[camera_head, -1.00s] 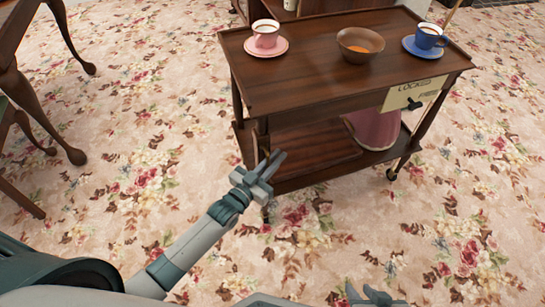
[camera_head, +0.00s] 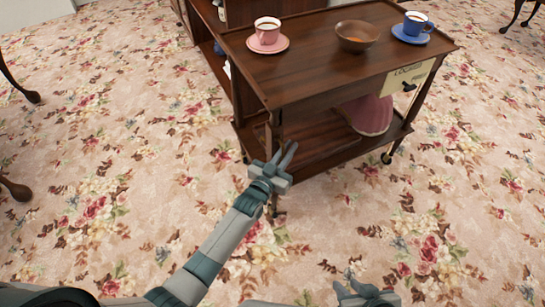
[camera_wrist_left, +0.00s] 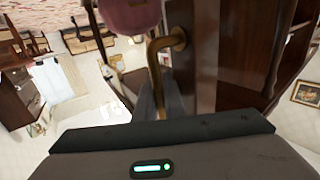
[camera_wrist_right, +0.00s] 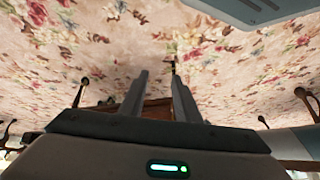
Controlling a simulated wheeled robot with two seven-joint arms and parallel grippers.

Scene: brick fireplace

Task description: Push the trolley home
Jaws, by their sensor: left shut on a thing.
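The dark wooden two-tier trolley (camera_head: 300,70) stands ahead of me on castors. On its top are a pink cup (camera_head: 267,32) on a saucer, a brown bowl (camera_head: 357,36) and a blue cup (camera_head: 415,23) on a saucer. A sign reading "LOCKED" (camera_head: 408,75) is by a small dark knob at its right end. My left gripper (camera_head: 284,155) is at the trolley's near left corner. In the left wrist view it is shut on a curved brass bar (camera_wrist_left: 157,60). My right gripper (camera_wrist_right: 160,90) is open and empty, low above the carpet.
A dark wooden cabinet (camera_head: 213,45) stands close behind the trolley's left side. A pink object (camera_head: 370,113) sits on the lower shelf. Dark furniture legs (camera_head: 15,190) stand at the far left. Flowered carpet is clear to the left, right and front.

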